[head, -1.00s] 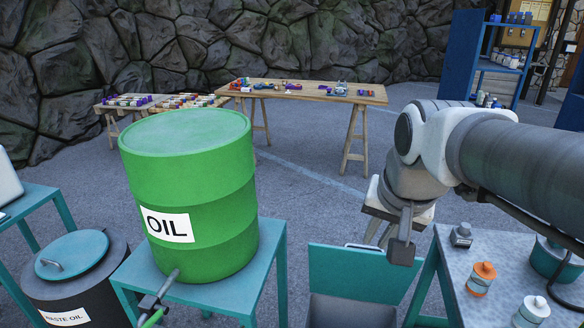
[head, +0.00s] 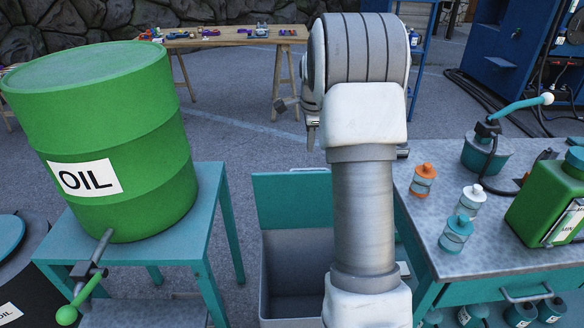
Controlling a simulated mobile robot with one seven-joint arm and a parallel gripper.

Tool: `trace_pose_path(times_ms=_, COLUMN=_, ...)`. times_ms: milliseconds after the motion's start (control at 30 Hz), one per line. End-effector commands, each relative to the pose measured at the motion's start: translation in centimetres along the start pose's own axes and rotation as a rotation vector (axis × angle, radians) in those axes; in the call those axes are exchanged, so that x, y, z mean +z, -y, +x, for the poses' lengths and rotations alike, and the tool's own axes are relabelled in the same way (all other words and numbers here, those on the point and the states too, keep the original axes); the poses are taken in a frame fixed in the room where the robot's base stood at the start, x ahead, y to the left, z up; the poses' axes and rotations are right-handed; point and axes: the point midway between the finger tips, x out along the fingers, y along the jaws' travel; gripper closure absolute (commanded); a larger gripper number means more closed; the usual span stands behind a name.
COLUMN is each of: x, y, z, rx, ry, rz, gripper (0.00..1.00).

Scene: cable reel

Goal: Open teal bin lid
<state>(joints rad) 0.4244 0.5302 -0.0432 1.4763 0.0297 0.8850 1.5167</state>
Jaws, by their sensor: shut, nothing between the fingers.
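The grey bin (head: 290,275) stands on the floor between the green barrel's table and the workbench. Its teal lid (head: 288,200) stands upright at the bin's back edge, and the bin's dark inside shows. My arm covers the right part of the bin and lid. My gripper (head: 312,132) shows only in part at the left of my arm, above the lid in the picture and apart from it. It is shut and empty; most of it is hidden behind my arm.
A green oil barrel (head: 115,140) with a tap stands on a teal table (head: 215,190) at left. At right a workbench (head: 425,215) carries small bottles, an oil can and a green canister (head: 540,215). Open floor lies behind the bin.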

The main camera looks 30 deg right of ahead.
Motion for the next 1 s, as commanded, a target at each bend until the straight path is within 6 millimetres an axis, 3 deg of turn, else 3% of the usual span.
trace_pose_path(times_ms=267, x=-0.5, y=0.2, z=3.0, rx=0.007, ry=-0.002, rz=0.039, gripper=1.00)
trace_pose_path(times_ms=633, x=-0.5, y=0.2, z=9.4, rx=0.006, ry=-0.002, rz=0.037, gripper=1.00)
trace_pose_path(times_ms=800, x=-0.5, y=0.2, z=10.7, rx=0.005, ry=-0.002, rz=0.035, gripper=1.00)
trace_pose_path(times_ms=1000, x=-0.5, y=0.2, z=11.0, rx=0.004, ry=-0.002, rz=0.034, gripper=1.00)
